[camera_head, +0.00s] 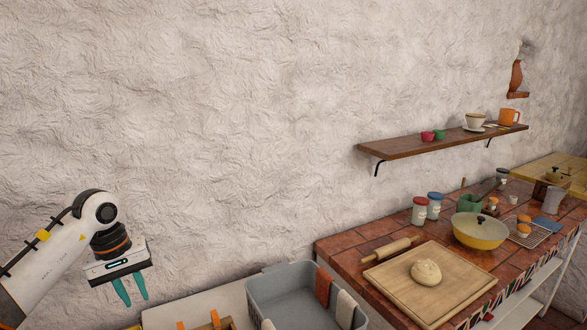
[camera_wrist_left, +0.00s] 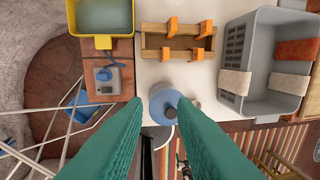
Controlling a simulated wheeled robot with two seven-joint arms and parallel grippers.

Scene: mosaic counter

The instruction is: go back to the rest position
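My left gripper (camera_head: 135,302) is raised at the lower left of the head view, in front of the rough white wall. Its two green fingers point down and stand apart with nothing between them. In the left wrist view the same fingers (camera_wrist_left: 162,105) reach in from the bottom with a clear gap between them. Behind that gap, below the gripper, is a round blue thing (camera_wrist_left: 161,96), partly covered by the fingers. My right gripper is in neither view.
A grey basket (camera_head: 282,293) with cloths over its rim stands right of the gripper. A wooden tray (camera_wrist_left: 177,51) with orange clips lies on the white top. Further right, the tiled counter (camera_head: 343,250) holds a board (camera_head: 395,275) with dough (camera_head: 426,272). A shelf (camera_head: 440,143) hangs above.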

